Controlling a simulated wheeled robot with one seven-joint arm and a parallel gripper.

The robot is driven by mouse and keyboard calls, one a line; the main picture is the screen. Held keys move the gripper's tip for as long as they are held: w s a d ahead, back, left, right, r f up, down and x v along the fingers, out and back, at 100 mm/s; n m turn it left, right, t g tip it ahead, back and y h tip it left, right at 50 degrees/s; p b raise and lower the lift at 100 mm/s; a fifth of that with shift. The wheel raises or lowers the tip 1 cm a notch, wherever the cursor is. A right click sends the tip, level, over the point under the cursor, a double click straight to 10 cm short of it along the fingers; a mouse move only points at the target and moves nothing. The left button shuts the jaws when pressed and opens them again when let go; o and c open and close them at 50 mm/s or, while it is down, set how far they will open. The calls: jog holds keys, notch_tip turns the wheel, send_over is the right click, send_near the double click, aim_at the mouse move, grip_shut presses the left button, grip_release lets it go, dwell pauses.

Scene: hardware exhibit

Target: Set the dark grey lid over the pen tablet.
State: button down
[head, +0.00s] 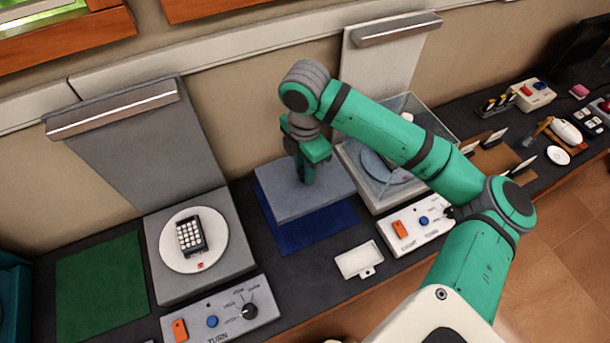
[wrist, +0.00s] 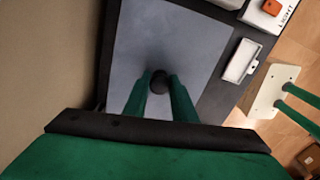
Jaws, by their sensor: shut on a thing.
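The grey lid (head: 305,192) is a broad box-like cover over part of a blue mat in the head view. My gripper (head: 307,178) comes down on its top from above. In the wrist view the two green fingers (wrist: 159,88) are shut on the dark round knob (wrist: 159,80) in the middle of the lid's flat top (wrist: 185,45). I cannot tell whether the lid touches the mat. A dark device with pale keys (head: 190,236) lies on the white left turntable (head: 168,255). I cannot pick out the pen tablet with certainty.
A clear case (head: 365,190) stands close right of the lid over another round plate. Control panels (head: 222,318) and (head: 415,228) and a white plate with a tab (head: 358,260) line the front. The green mat (head: 100,285) at left is bare. Small items crowd the far right.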

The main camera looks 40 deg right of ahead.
jog(key=shift+r, duration=1.7)
